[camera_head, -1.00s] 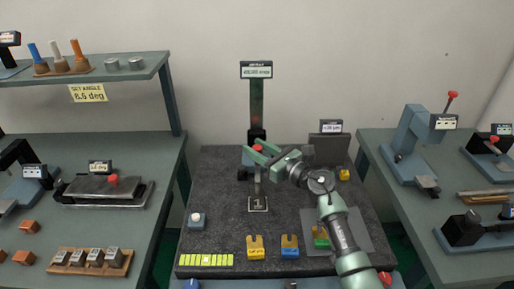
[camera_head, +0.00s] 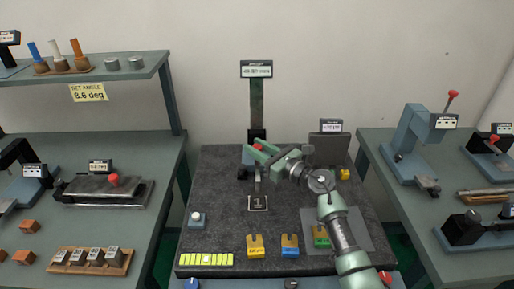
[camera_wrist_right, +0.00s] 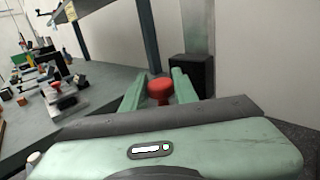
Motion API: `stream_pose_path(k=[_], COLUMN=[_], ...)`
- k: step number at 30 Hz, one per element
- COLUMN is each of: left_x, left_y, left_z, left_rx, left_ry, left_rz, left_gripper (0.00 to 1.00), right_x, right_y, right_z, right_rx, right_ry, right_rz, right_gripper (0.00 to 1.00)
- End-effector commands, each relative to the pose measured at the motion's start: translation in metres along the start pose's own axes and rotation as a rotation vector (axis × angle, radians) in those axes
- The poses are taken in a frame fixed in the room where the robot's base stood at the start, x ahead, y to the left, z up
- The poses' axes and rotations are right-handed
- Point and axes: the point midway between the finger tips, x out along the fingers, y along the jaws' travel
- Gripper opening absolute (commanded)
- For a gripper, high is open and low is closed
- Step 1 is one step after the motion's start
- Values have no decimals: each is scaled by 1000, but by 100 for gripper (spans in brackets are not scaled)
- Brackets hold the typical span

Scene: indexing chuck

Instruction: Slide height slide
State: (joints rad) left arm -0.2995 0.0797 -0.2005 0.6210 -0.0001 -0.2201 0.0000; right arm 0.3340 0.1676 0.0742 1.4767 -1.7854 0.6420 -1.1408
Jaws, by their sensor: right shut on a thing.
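The height gauge stands at the back of the dark work mat, with an upright column (camera_head: 256,105) and a small display (camera_head: 256,70) on top, its text too small to read. Its slide has a red knob (camera_head: 257,147), which also shows in the right wrist view (camera_wrist_right: 159,90). My right gripper (camera_head: 255,153) reaches in from the right and is shut on the red knob, one green finger on each side of it. A square marked 1 (camera_head: 258,203) lies on the mat below. My left gripper is out of view.
A dark box (camera_head: 329,143) stands right of the column. Side tables with devices flank the mat.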

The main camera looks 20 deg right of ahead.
Motion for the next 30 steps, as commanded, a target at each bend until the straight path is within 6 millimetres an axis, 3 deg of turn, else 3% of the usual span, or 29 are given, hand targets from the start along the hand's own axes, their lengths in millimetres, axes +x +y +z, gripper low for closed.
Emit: stream_pose_path(k=[24, 26, 30], left_x=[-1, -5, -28], left_y=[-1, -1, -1], left_z=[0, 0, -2], left_rx=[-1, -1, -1], left_ry=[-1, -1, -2], left_rz=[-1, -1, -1], left_gripper=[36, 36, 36], right_x=[0, 0, 0], right_y=[0, 0, -1], right_z=[1, 6, 36], right_rx=[0, -1, -5], right_ry=[0, -1, -2], right_rz=[0, 0, -1], right_gripper=[0, 0, 0])
